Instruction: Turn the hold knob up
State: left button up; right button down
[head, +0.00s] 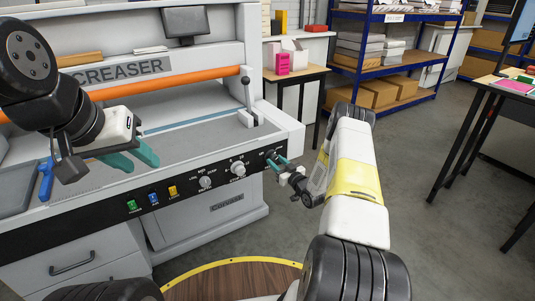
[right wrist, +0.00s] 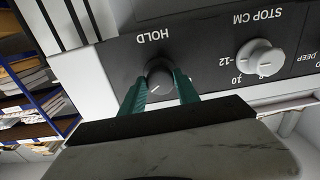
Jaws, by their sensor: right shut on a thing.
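The hold knob (right wrist: 159,77) is a small dark round knob with a pale pointer line, under the printed word HOLD in the upside-down right wrist view. My right gripper (right wrist: 160,88) has its two teal fingers on either side of the knob, shut on it. In the head view my right gripper (head: 277,161) reaches the right end of the black control panel (head: 219,175), and its fingers largely hide the knob there. My left gripper (head: 137,157) is open and empty above the creaser's bed, its teal fingers spread apart.
The panel also carries the white stop knob (head: 238,169), another white knob (head: 205,182) and several coloured buttons (head: 153,197). A lever (head: 247,95) stands on the creaser bed. A blue tool (head: 46,180) is at the left. Open floor lies to the right.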

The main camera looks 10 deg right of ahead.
jog(key=shift+n, duration=0.3)
jog(key=n, duration=2.2)
jog(key=shift+d+n, duration=0.1)
jog(key=shift+n, duration=0.3)
jog(key=c, duration=0.9)
grip_release()
jog(key=shift+r, duration=0.1)
